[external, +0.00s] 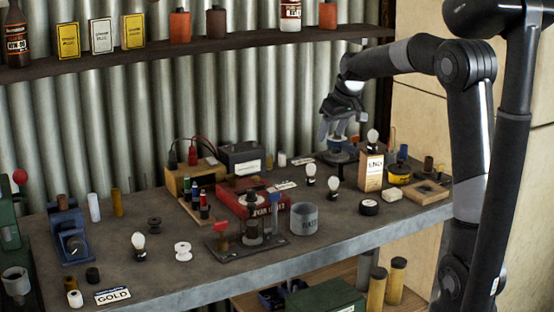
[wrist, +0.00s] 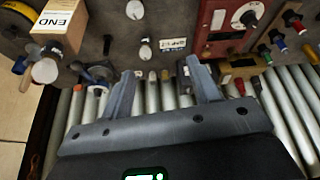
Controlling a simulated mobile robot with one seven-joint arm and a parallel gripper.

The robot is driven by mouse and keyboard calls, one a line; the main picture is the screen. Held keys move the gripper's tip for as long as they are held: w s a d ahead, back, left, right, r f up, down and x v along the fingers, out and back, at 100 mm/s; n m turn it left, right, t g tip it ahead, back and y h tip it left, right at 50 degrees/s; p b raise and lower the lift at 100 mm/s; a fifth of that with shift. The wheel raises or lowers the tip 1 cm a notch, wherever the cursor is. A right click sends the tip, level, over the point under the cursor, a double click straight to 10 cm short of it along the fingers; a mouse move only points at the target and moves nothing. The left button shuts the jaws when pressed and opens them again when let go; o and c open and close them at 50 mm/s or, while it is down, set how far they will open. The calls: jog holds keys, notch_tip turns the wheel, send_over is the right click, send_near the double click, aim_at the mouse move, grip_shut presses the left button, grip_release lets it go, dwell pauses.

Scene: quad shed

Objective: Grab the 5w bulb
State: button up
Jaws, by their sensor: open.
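Several small white bulbs with dark bases stand on the grey bench (external: 235,262). One bulb (external: 139,241) is at the front left, and two (external: 311,171) (external: 334,184) stand near the middle. Another bulb (external: 372,137) is at the top of the END box. In the wrist view, two bulbs (wrist: 135,10) (wrist: 145,51) stand beside a small white label (wrist: 172,44), too small to read surely. I cannot tell which bulb is 5w. My gripper (external: 333,137) is open and empty, above the back right of the bench; its fingers also show in the wrist view (wrist: 163,88).
The END box (external: 370,172) stands upright at the right, also in the wrist view (wrist: 60,24). A red case (external: 238,200), a grey cup (external: 304,219) and a stand with a red tag (external: 221,230) crowd the middle. Corrugated wall (external: 120,130) and shelf (external: 200,45) are behind.

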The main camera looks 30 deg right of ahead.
send_over(311, 166)
jog(key=s+d, duration=0.2)
notch_tip(311, 166, down, 9)
jog(key=shift+n, duration=0.3)
jog(key=x, duration=0.5)
jog(key=shift+w+a, duration=0.1)
jog(key=shift+a, duration=0.15)
jog(key=x, duration=0.5)
jog(key=shift+s+a+f, duration=0.15)
jog(key=shift+s+f, duration=0.05)
jog(key=shift+f, duration=0.05)
jog(key=c, duration=1.1)
